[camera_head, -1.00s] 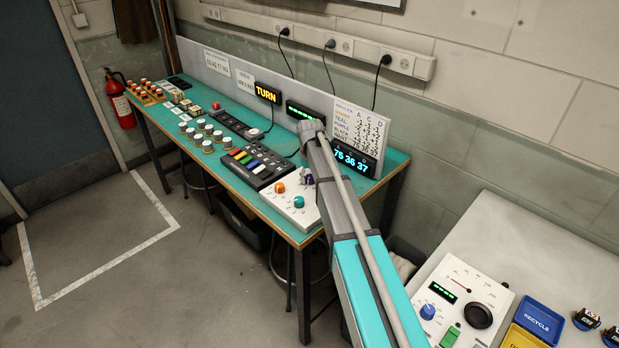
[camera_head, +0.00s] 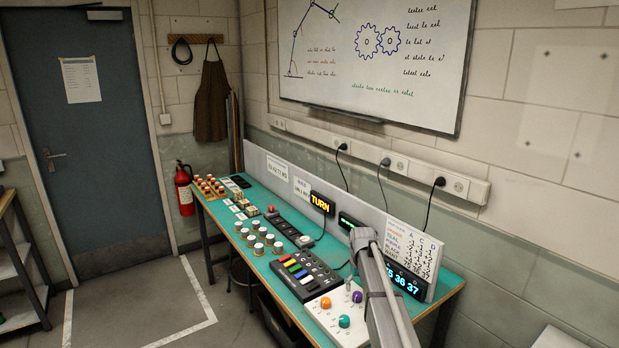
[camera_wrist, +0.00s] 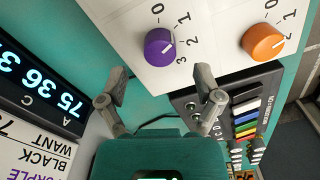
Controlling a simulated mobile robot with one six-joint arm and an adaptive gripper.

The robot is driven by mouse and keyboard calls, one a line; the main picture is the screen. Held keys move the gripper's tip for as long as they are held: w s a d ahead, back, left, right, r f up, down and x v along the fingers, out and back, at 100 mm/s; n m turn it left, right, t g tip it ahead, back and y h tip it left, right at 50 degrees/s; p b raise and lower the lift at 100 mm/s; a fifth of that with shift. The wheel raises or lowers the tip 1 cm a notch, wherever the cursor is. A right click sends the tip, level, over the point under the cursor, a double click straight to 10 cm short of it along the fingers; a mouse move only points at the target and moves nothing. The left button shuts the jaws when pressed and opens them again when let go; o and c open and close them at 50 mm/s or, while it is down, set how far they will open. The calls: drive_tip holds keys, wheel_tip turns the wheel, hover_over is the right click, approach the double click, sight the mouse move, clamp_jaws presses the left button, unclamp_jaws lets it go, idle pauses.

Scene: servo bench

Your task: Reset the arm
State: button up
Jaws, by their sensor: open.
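My arm (camera_head: 376,290) reaches over the teal bench (camera_head: 455,283) from the bottom right in the head view. My gripper (camera_wrist: 162,84) is open and empty in the wrist view, its two grey fingers well apart. It is mostly hidden behind my arm in the head view. Beyond the fingertips is a white panel (camera_wrist: 115,35) with a purple knob (camera_wrist: 160,47) and an orange knob (camera_wrist: 263,42). The fingers appear apart from both knobs. A teal knob (camera_head: 344,321) also shows on this panel in the head view.
A black keypad with coloured keys (camera_head: 300,275) and several white-topped jars (camera_head: 258,248) stand left of the panel. A lit "TURN" sign (camera_head: 321,203), a number display (camera_head: 405,283) and a chart (camera_head: 411,256) line the back.

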drive_tip(key=shift+r+p, duration=2.15)
drive_tip(key=shift+r, duration=0.55)
drive_tip(key=shift+r+p, duration=0.35)
drive_tip(key=shift+p, duration=0.05)
